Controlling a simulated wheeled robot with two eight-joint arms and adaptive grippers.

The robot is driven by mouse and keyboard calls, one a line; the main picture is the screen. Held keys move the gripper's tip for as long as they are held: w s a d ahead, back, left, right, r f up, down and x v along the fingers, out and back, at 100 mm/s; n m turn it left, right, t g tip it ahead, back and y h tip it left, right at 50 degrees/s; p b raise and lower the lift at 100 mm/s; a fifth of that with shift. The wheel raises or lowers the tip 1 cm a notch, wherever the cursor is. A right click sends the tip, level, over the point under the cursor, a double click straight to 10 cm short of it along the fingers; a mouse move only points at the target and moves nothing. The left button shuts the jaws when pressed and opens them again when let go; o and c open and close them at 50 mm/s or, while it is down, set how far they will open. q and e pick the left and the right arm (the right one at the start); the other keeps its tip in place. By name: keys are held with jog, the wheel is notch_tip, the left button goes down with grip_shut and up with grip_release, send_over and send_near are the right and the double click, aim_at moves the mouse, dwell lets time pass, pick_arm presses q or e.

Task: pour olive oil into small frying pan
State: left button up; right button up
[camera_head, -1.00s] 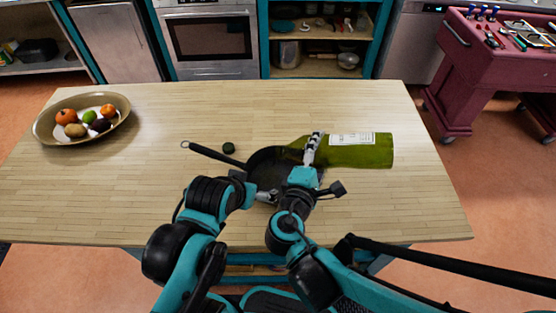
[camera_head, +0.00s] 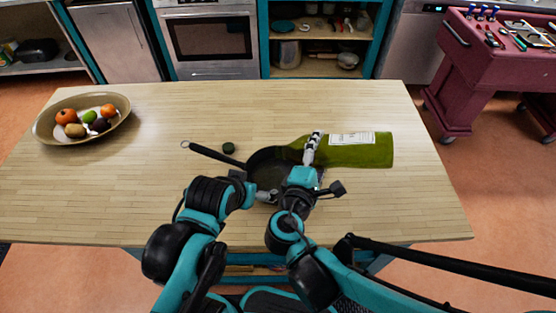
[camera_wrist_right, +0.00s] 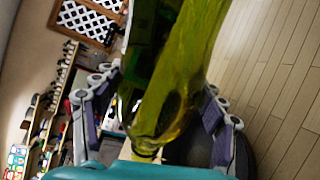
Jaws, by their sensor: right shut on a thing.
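The green glass olive oil bottle (camera_head: 365,152) with a white label lies about horizontal in the air, neck to the left. My right gripper (camera_head: 313,148) is shut on it, one finger showing across the bottle. In the right wrist view the bottle (camera_wrist_right: 165,90) sits between both fingers. The small dark frying pan (camera_head: 268,163) is on the table, its handle pointing to the upper left. The bottle's neck end is over the pan; its mouth and any oil flow cannot be made out. My left gripper (camera_head: 266,195) is at the pan's near side, mostly hidden; its opening cannot be seen.
A fruit bowl (camera_head: 123,128) stands at the far left. The table's back and right are clear. A red tool cart (camera_head: 480,80) stands beyond the right edge.

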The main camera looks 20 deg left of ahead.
pick_arm(q)
jog(key=shift+f+b, duration=0.8)
pick_arm(e)
jog(key=f+m, duration=0.1)
jog(key=d+f+m+y, duration=0.1)
jog(key=f, duration=0.1)
jog(key=shift+f+m, duration=0.25)
jog(key=shift+m, duration=0.15)
pick_arm(q)
jog(key=shift+r, duration=0.15)
pick_arm(e)
jog(key=shift+w+r, duration=0.1)
pick_arm(q)
jog(key=shift+f+b, duration=0.35)
jog(key=shift+f, duration=0.15)
pick_arm(e)
jog(key=shift+f+m+g, duration=0.3)
jog(key=shift+f+m, duration=0.3)
jog(key=shift+f, duration=0.25)
pick_arm(q)
jog(key=shift+r, duration=0.2)
pick_arm(e)
jog(key=shift+r, duration=0.15)
